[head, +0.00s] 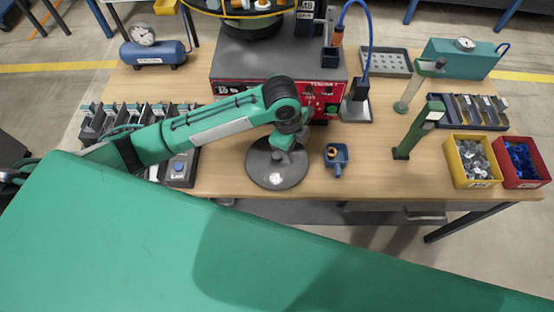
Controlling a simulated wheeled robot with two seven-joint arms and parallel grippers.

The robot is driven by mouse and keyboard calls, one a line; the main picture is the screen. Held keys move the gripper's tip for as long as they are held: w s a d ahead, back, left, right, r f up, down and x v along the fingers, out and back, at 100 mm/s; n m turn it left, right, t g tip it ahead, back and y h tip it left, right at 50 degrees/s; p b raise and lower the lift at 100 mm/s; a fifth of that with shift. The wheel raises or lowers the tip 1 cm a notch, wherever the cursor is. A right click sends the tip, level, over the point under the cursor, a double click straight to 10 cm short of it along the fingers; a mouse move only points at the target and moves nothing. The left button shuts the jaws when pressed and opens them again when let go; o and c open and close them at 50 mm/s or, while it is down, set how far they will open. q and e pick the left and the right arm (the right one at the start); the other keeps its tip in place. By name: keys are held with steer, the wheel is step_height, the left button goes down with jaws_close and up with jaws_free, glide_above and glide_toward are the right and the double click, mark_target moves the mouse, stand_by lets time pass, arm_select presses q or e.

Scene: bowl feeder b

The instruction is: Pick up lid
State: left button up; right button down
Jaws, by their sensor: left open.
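A round dark grey disc, which looks like the lid (262,176), lies flat on the wooden table near its front edge, in front of the red control box. My left arm reaches in from the left, and my left gripper (283,156) points down over the back part of the disc. The gripper is open. Its fingers and the wrist hide part of the disc's back and middle, so I cannot tell whether they touch it. A small pale mark shows on the disc's front half. My right gripper is not in view.
A small blue fixture (337,160) stands just right of the disc. The red-fronted control box (225,88) is behind it. A green post (416,130) stands further right, near yellow (472,185) and red (524,183) bins. Grey racks (90,122) and a button box (180,170) are left.

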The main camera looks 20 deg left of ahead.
arm_select(q)
steer(key=w+a+r+m+y, duration=0.2)
steer(key=w+a+r+m, duration=0.1)
steer(key=a, duration=0.2)
steer(key=p, duration=0.1)
glide_above(277, 155)
steer(key=shift+g, duration=0.4)
steer(key=f, duration=0.8)
steer(key=shift+w+d, duration=0.15)
steer(key=shift+d, duration=0.05)
steer(key=shift+a+f+p, duration=0.1)
steer(key=shift+f+p, duration=0.35)
steer(key=shift+f, duration=0.05)
steer(key=f, duration=0.1)
steer(key=f+p, duration=0.1)
steer(key=f, duration=0.1)
steer(key=shift+a+f, duration=0.2)
steer(key=shift+f, duration=0.55)
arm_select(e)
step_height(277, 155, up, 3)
arm_select(q)
steer(key=shift+c, duration=0.3)
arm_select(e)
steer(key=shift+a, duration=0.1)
arm_select(q)
jaws_close()
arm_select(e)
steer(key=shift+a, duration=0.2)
